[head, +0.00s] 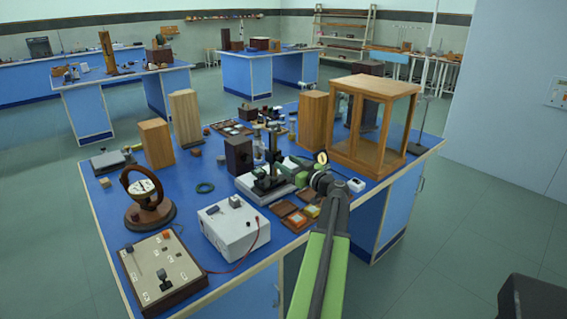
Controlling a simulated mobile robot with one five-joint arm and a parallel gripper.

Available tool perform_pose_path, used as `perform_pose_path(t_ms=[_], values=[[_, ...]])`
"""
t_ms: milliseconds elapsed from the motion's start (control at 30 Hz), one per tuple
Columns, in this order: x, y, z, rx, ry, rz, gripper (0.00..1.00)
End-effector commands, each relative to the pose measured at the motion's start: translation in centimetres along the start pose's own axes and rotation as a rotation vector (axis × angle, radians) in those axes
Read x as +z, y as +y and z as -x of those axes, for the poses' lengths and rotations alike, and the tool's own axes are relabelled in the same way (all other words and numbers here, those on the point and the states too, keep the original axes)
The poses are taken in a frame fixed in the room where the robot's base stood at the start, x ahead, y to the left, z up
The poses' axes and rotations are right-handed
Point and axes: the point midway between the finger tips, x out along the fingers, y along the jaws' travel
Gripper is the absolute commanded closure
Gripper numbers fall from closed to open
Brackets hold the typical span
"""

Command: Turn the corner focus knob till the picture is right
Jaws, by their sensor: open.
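A dark upright instrument (268,171) with a column and a pale base stands near the middle of the blue-topped bench (228,189). A focus knob cannot be made out on it at this size. My green and grey arm reaches up from the bottom of the head view. My gripper (318,173) is at its far end, over the right part of the bench, to the right of the instrument. It looks open, with nothing seen held. A small round yellow-rimmed piece (321,157) shows just beyond it; whether they touch cannot be told. No screen picture can be read.
A wooden open frame case (373,125) stands behind and right of my gripper. A white box (233,227), a switch panel (161,267) and a round dial meter (145,196) stand at front left. Small trays (295,217) lie left of my arm.

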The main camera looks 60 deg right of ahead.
Motion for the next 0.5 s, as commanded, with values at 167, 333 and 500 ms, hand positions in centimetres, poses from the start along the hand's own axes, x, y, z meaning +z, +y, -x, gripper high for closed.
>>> perform_pose_path(t_ms=[167, 333, 500], values=[[0.0, 0.0, -1.9, 0.000, 0.000, 0.000, 0.48], [0.0, 0.0, -2.2, 0.000, 0.000, 0.000, 0.48], [0.0, -0.1, -2.1, 0.000, 0.000, 0.000, 0.53]])
